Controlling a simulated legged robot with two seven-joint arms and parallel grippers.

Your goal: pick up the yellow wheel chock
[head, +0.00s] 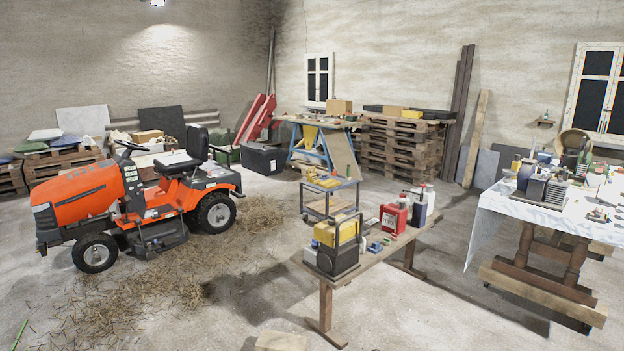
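I cannot make out a yellow wheel chock for sure. Several yellow things show in the head view. A yellow piece (308,134) is at the blue-legged workbench at the back. Small yellow items (326,183) lie on top of the wheeled cart in the middle. A yellow-topped box (336,230) stands on the near end of the wooden bench. They are too small or too partly covered to identify as a chock. Neither of my grippers is in view.
An orange lawn tractor (130,203) stands at the left on straw-strewn floor. The wooden bench (375,257) carries a red canister (393,218). A cloth-covered table (505,204) is at the right. Stacked pallets (398,148) stand at the back. Floor between tractor and bench is mostly open.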

